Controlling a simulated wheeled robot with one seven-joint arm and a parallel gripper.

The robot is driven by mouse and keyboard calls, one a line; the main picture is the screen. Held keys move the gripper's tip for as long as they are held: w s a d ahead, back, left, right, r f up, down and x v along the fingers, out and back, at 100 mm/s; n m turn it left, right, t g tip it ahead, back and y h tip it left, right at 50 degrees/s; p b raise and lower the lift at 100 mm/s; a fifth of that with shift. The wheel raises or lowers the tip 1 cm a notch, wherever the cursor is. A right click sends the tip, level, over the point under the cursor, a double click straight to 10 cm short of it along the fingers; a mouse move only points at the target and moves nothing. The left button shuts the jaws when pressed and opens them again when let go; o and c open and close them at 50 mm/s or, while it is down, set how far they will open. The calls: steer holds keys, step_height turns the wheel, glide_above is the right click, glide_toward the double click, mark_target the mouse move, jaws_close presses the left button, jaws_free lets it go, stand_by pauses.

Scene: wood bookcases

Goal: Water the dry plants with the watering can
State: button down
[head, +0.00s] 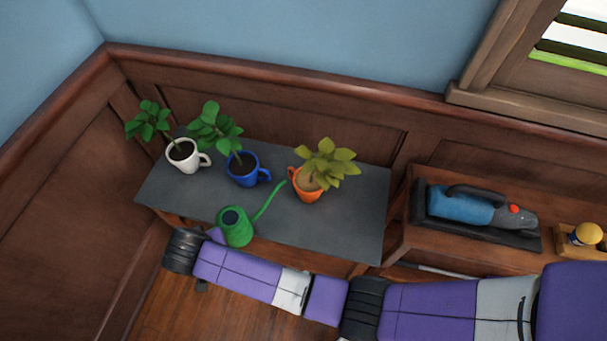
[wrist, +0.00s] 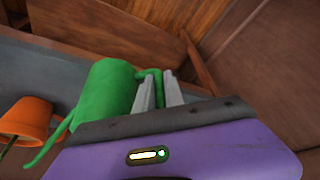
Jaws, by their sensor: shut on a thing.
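The green watering can (head: 236,227) is at the front edge of the grey tabletop (head: 340,228), its spout reaching up and right, the tip just left of the orange mug (head: 306,193). My gripper (wrist: 158,92) is shut on the can's handle (wrist: 150,74); in the head view my wrist hides the fingers. I cannot tell whether the can touches the table. The orange mug holds pale tan soil and a yellowish plant (head: 331,164). The blue mug (head: 243,175) and white mug (head: 184,162) hold dark soil and green plants (head: 213,128) (head: 150,121).
A lower wooden surface (head: 440,262) to the right holds a blue and grey handheld device (head: 462,207) on a black base and a yellow-topped item (head: 587,234). Panelled walls close off the back and left. The tabletop's right front is clear.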

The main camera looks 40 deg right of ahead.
steer(key=shift+d+r+m+y+p, duration=0.15)
steer(key=shift+d+r+y+p, duration=0.15)
steer(key=shift+r+y+p, duration=0.45)
steer(key=shift+d+r+m+y+p, duration=0.2)
steer(key=shift+r+p, duration=0.25)
steer(key=shift+r, duration=0.6)
steer(key=shift+d+r+y, duration=0.3)
steer(key=shift+r+y, duration=0.15)
steer(key=shift+r, duration=0.05)
steer(key=shift+s+d+r+y+p, duration=0.1)
steer(key=shift+d+r+y+p, duration=0.25)
steer(key=shift+r, duration=0.3)
steer(key=shift+m+t+y, duration=0.25)
steer(key=shift+t+y, duration=0.05)
steer(key=shift+y, duration=0.55)
steer(key=shift+s+d+r+p, duration=0.15)
steer(key=shift+d+r, duration=0.2)
steer(key=shift+r, duration=0.3)
steer(key=shift+w+d+r+p, duration=0.1)
steer(key=shift+d+r, duration=0.3)
steer(key=shift+r, duration=0.25)
steer(key=shift+s+d+r+p, duration=0.15)
steer(key=shift+d+r, duration=0.2)
steer(key=shift+r, duration=0.3)
stand_by(0.5)
steer(key=shift+w, duration=0.1)
